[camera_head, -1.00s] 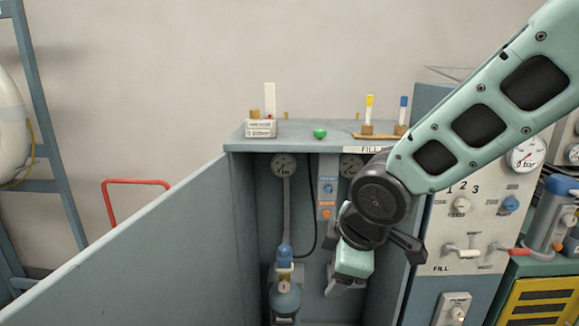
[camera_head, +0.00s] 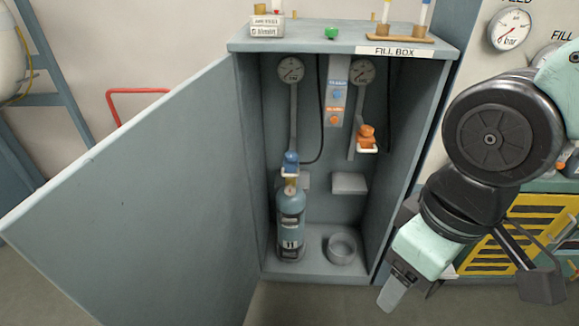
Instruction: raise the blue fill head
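The blue fill head (camera_head: 291,158) hangs on the left arm inside the open fill box (camera_head: 315,225). It sits low, right at the top of the upright blue-grey cylinder (camera_head: 291,215); whether the two are joined is too small to tell. My gripper (camera_head: 394,292) is outside the box, in front of its lower right edge, pointing down. It is well to the right of the blue fill head and apart from it. Its fingers overlap from this side, so their opening is hidden. Nothing visible is held.
The box door (camera_head: 150,200) stands open to the left. An orange fill head (camera_head: 366,134) hangs higher on the right, above an empty shelf (camera_head: 350,183). A round cup (camera_head: 342,248) stands on the box floor. The front opening is otherwise clear.

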